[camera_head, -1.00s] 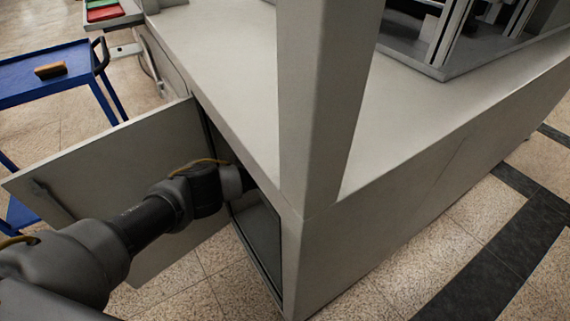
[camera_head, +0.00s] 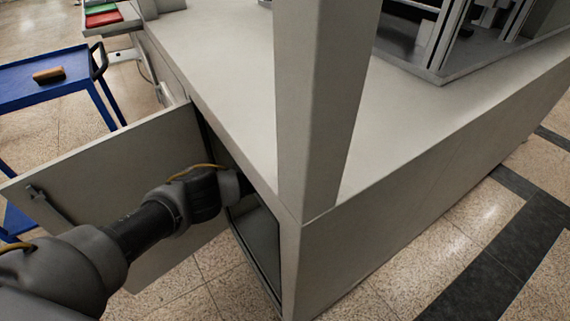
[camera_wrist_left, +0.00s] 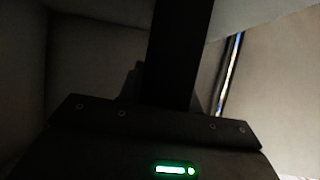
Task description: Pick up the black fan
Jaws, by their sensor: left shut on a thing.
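My left arm (camera_head: 150,225) reaches past the open door into the cabinet under the bench, so its gripper is hidden in the head view. In the dark left wrist view, my left gripper (camera_wrist_left: 181,50) is a black upright shape above its base with a green light. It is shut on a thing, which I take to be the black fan. The fan's outline cannot be told apart from the black gripper. Pale cabinet walls surround the gripper. My right gripper is not in view.
The open cabinet door (camera_head: 110,170) stands left of the opening, beside my arm. The pale bench top (camera_head: 225,60) and an upright post (camera_head: 325,100) are above and right. A blue cart (camera_head: 40,85) with a brown brush (camera_head: 48,75) stands at left.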

